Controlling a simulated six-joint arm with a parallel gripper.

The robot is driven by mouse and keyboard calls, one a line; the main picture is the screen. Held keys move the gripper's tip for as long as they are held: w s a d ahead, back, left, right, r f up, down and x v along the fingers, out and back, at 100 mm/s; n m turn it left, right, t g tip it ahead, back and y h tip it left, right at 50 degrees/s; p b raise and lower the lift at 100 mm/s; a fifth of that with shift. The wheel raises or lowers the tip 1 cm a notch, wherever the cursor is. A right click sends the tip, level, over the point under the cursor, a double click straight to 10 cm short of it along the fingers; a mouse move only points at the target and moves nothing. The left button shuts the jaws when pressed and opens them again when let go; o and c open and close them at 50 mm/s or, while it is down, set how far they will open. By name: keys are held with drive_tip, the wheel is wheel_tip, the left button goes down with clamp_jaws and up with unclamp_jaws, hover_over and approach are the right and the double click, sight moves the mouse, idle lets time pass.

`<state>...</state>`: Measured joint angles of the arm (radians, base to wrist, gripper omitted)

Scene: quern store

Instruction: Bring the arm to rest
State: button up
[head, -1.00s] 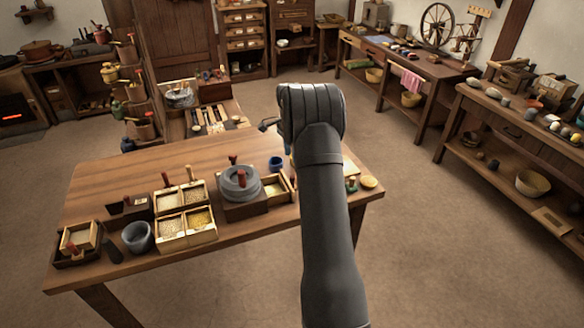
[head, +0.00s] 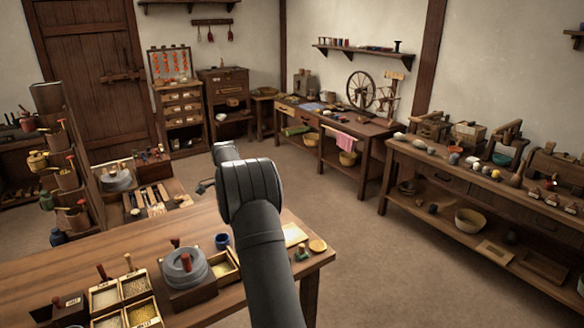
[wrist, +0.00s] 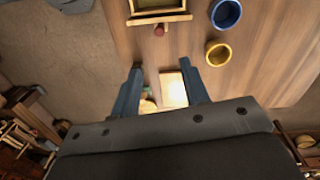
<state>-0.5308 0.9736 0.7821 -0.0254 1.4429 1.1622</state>
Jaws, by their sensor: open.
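A pale flat piece (wrist: 172,90) lies on the table below, seen between the fingers in the wrist view. A blue cup (wrist: 226,14) and a yellow cup (wrist: 218,54) stand to the right of the fingers there. I cannot tell how high the gripper is.
A grey stone quern (head: 186,268) stands left of my arm, with grain boxes (head: 120,290) further left. A round yellow piece (head: 317,245) lies near the table's right edge. A side bench (head: 500,190) and a spinning-wheel table (head: 335,125) stand beyond open floor.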

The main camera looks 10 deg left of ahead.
drive_tip(key=f, duration=1.6)
drive_tip(key=shift+s+d+f, duration=0.15)
drive_tip(key=shift+s+d, duration=0.15)
drive_tip(key=shift+d, duration=0.1)
wheel_tip(320, 180, up, 18)
drive_tip(key=shift+w+a+f, duration=0.25)
drive_tip(key=shift+w+a, duration=0.05)
drive_tip(key=shift+a, duration=0.15)
drive_tip(key=shift+s+d+f, duration=0.1)
drive_tip(key=shift+d+f, duration=0.05)
drive_tip(key=shift+f, duration=2.75)
drive_tip(key=shift+s+d+f, duration=0.1)
drive_tip(key=shift+d+f, duration=0.05)
drive_tip(key=shift+f, duration=2.8)
drive_tip(key=shift+s+d+f, duration=0.1)
drive_tip(key=shift+d+f, duration=0.05)
drive_tip(key=shift+f, duration=2.75)
